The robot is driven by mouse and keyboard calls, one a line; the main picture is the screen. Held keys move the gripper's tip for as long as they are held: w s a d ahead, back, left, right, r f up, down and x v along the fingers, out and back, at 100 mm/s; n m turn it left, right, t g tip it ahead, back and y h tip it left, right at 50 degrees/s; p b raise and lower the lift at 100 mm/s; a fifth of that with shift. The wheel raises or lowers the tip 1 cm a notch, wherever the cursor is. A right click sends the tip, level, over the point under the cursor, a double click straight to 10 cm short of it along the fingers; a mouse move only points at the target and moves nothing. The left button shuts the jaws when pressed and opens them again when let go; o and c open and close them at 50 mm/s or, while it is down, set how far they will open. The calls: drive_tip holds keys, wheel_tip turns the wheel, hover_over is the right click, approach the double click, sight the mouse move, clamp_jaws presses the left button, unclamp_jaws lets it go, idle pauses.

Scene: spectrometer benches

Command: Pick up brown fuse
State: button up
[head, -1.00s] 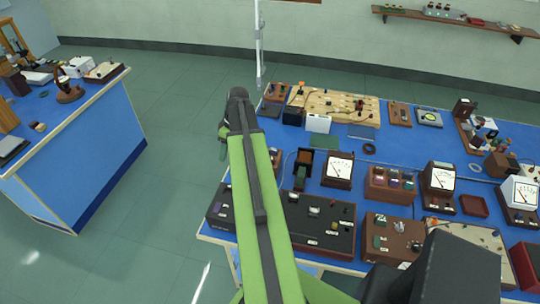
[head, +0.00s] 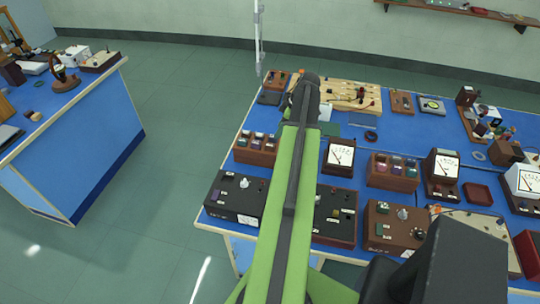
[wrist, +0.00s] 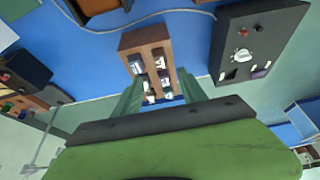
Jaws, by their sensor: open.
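A wooden fuse rack (head: 242,154) stands near the left front of the blue bench, left of my arm. Its compartments hold several small dark and coloured fuses with white labels. I cannot tell which one is the brown fuse. The rack also shows in the wrist view (wrist: 172,42), beyond and between my fingers. The fingertips overlap the rack's lower end in that view; I cannot tell the gap. In the head view my arm hides the fingers.
A black control box (head: 231,196) with knobs stands in front of the rack; it also shows in the wrist view (wrist: 252,42). A meter (head: 339,158) and another wooden rack (head: 392,172) stand to the right. The floor (head: 165,150) between the benches is clear.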

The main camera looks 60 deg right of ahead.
sight(270, 144)
drive_tip(key=b+x, duration=0.2)
drive_tip(key=x, duration=0.2)
drive_tip(key=shift+f+b, duration=0.35)
drive_tip(key=shift+b, duration=0.05)
drive_tip(key=shift+w+f, duration=0.15)
drive_tip(key=shift+f, duration=0.05)
drive_tip(key=shift+r, duration=0.1)
drive_tip(key=b+x, duration=0.5)
drive_tip(key=shift+w, duration=0.1)
clamp_jaws()
